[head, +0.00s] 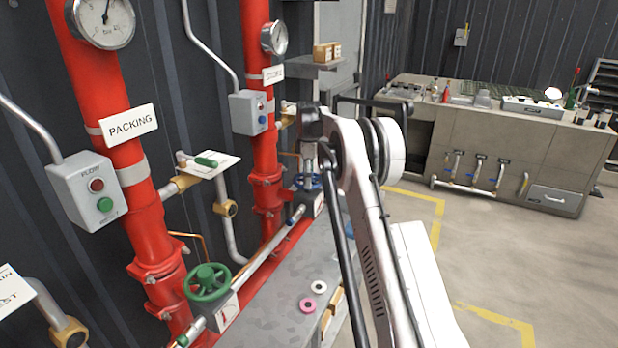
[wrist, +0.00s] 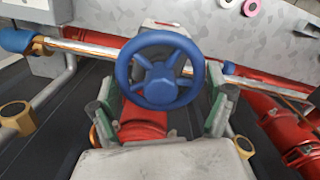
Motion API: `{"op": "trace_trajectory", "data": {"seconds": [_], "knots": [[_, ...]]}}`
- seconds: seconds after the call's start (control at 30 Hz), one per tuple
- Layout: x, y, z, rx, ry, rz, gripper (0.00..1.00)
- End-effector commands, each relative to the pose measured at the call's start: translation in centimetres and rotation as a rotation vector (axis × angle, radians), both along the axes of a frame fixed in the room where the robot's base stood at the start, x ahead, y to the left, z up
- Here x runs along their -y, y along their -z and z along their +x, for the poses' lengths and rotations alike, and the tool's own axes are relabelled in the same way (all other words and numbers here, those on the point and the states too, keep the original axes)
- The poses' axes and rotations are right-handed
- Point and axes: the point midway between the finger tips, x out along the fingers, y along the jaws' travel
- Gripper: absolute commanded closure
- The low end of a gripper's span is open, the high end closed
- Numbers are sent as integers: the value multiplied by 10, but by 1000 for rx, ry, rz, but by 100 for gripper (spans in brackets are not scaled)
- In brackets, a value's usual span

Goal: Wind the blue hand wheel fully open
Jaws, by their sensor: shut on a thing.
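The blue hand wheel (wrist: 160,83) is in the middle of the wrist view, with a round rim, spokes and a hub. It sits on a valve on the horizontal pipe. My gripper (wrist: 160,92) has one green-padded finger at each side of the rim and is shut on the wheel. In the head view the blue hand wheel (head: 297,181) shows only in part, below my gripper (head: 309,163); my arm hides some of it. I cannot tell how far the wheel is turned.
A green hand wheel (head: 207,282) stands nearer on the left. Red vertical pipes (head: 265,150), gauges and a grey button box (head: 88,190) line the wall. A pink ring (head: 307,305) and a white ring (head: 319,287) lie on the grey bench. Open floor lies to the right.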

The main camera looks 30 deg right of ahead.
Motion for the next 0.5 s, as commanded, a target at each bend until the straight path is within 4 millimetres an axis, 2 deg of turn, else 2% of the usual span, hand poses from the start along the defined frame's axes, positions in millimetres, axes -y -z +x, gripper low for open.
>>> {"op": "trace_trajectory", "data": {"seconds": [0.3, 0.5], "knots": [[0, 1, 1, 0, -366, 0, 47], [0, 1, 2, 0, -543, 0, 47]]}}
